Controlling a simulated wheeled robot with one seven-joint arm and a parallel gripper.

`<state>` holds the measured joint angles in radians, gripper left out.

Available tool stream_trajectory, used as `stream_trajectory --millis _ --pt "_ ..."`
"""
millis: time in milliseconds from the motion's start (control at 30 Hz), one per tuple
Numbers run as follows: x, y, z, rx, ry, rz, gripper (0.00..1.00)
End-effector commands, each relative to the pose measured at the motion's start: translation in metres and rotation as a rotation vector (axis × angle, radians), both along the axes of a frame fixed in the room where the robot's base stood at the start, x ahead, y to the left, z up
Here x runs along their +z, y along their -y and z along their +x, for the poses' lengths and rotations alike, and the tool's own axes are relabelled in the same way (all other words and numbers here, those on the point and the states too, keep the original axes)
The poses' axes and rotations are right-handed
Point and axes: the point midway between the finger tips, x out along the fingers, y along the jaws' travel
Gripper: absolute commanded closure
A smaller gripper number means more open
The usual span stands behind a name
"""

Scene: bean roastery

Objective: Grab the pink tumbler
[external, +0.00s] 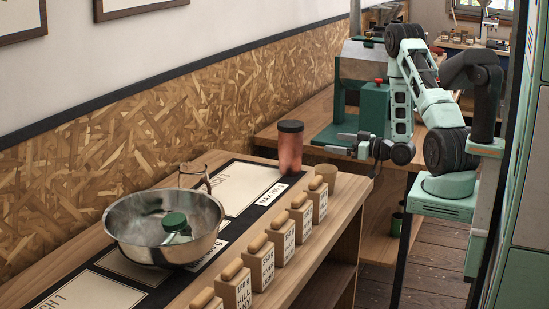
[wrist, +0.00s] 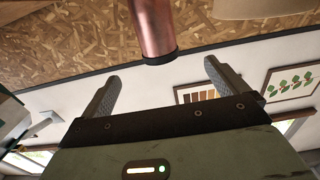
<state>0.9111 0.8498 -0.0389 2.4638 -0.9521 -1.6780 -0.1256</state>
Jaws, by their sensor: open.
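The pink tumbler (external: 290,150) with a black lid stands upright on the wooden counter near its far right end in the external view. In the wrist view the tumbler (wrist: 152,28) comes down from the top edge, with its dark lid end lying ahead of and between the two fingers. My gripper (external: 341,143) is to the right of the tumbler in the external view, at about the height of its body, with the fingers pointing toward it. In the wrist view my gripper (wrist: 160,72) is open, its fingers wide apart, and nothing is between them.
A steel bowl (external: 128,228) holding a green-topped item stands at the left of the counter. A row of labelled wooden blocks (external: 258,262) lines the counter's front edge, with a small wooden cup (external: 326,176) near the tumbler. A green machine (external: 352,95) stands behind.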

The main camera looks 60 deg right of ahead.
Motion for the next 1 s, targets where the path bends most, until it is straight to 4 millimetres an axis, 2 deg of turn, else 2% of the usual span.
stream_trajectory --millis 67,167,600,867,1000 --pt "0.0 0.004 0.0 -0.006 0.016 0.003 0.02" --pt "0.003 0.003 0.012 -0.004 0.02 0.003 0.02" --pt "0.003 0.003 0.101 -0.004 0.018 0.003 0.02" --pt "0.001 0.003 0.121 -0.006 0.017 0.003 0.02" --pt "0.001 0.003 0.139 -0.006 0.017 0.004 0.02"
